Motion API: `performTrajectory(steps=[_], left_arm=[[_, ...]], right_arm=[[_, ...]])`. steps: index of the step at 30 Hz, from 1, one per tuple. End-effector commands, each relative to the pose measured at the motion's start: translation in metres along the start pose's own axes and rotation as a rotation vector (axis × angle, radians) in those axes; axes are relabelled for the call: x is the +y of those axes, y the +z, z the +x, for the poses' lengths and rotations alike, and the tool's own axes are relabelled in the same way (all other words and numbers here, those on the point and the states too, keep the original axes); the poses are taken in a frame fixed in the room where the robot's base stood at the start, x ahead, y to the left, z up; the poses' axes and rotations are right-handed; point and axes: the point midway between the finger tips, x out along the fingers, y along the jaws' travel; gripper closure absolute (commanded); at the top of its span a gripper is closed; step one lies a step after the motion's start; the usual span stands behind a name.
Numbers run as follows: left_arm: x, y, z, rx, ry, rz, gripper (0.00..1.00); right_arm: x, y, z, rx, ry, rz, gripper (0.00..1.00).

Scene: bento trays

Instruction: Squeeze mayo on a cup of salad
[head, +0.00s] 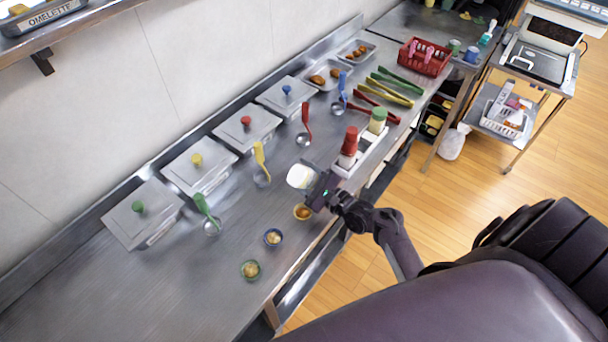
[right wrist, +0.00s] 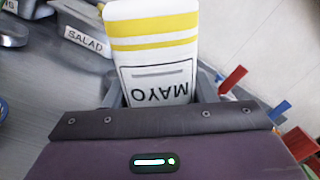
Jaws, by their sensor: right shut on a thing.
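My right gripper (head: 321,190) is shut on the white mayo bottle (head: 300,176), above the table near its front edge. In the right wrist view the bottle (right wrist: 152,45) has yellow stripes and an upside-down MAYO label, between the fingers. Its nozzle is not visible. Three small cups stand on the table: a yellow cup (head: 302,212) with orange-brown food just below the gripper, a blue cup (head: 272,237) and a green cup (head: 250,270) with pale food. I cannot tell from the head view which holds salad. My left gripper is not in view.
Lidded steel containers with green (head: 138,207), yellow (head: 197,160), red and blue knobs line the wall, ladles before them. A SALAD label (right wrist: 84,41) shows in the right wrist view. A red bottle (head: 349,142) and a green-capped bottle (head: 378,120) stand right of the gripper. The table's left front is clear.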

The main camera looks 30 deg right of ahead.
Motion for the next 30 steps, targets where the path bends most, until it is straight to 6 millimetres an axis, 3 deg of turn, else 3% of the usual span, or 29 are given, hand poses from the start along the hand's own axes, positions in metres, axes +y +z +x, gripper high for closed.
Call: performTrajectory(steps=[30], left_arm=[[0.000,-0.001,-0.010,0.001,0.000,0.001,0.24]], right_arm=[[-0.001,0.000,-0.017,-0.001,0.000,0.000,0.71]])
